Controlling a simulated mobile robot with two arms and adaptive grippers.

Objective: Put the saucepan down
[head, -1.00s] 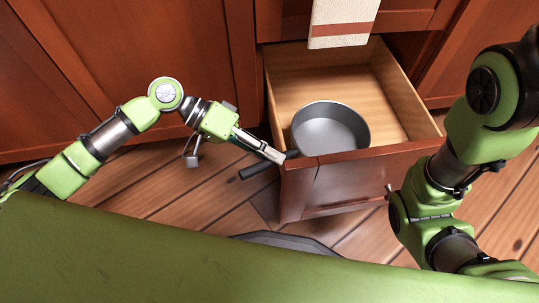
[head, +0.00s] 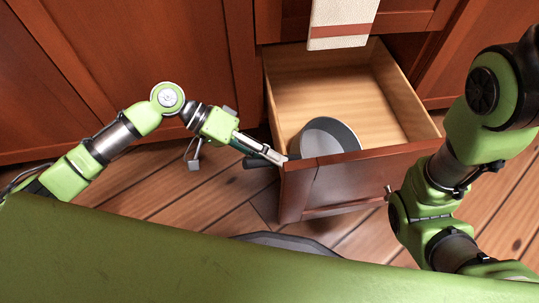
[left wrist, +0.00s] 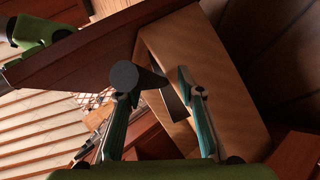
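The grey saucepan (head: 326,138) is in the open drawer (head: 400,95), at its front left. It looks tilted, and the front board hides its lower part. Its dark handle (head: 257,162) sticks out left past the drawer's front left corner. My left gripper (head: 272,155) is at that corner, over the handle. In the left wrist view its two fingers (left wrist: 160,88) stand wide apart. The handle's round end (left wrist: 124,75) shows near the left finger's tip and is not clamped between the fingers. My right gripper is out of view; only its arm shows at the right.
Red-brown cabinet doors (head: 130,60) stand behind and left of the drawer. A white towel with a red stripe (head: 342,22) hangs above it. The drawer's back and right look empty. Plank floor (head: 190,210) shows in front.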

